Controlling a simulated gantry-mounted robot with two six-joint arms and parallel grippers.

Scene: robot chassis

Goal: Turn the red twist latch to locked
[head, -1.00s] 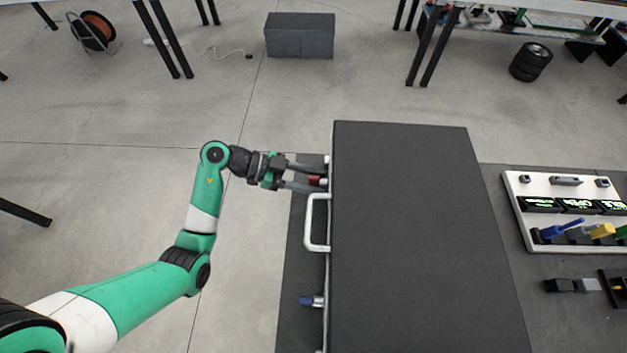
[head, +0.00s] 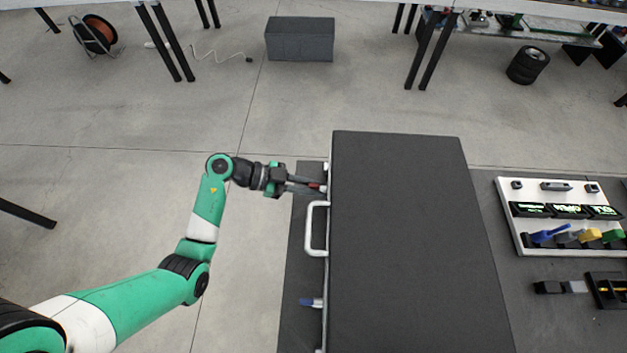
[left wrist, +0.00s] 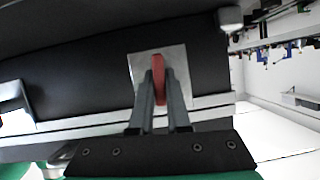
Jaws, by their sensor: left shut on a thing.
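The red twist latch (left wrist: 159,78) sits on a pale square plate (left wrist: 139,66) on the side of the dark chassis (head: 410,240). In the left wrist view its red handle lies between the two fingers of my left gripper (left wrist: 160,92), roughly in line with them. My left gripper also shows in the head view (head: 318,187), at the chassis's left side near its far end, shut on the latch. Only a sliver of red shows there between the fingers. My right gripper is not in view.
A white handle (head: 309,228) and a blue latch (head: 311,302) stick out from the same chassis side, nearer to me. A white panel with connectors and lit displays (head: 512,225) lies to the right. Open floor is left of the chassis.

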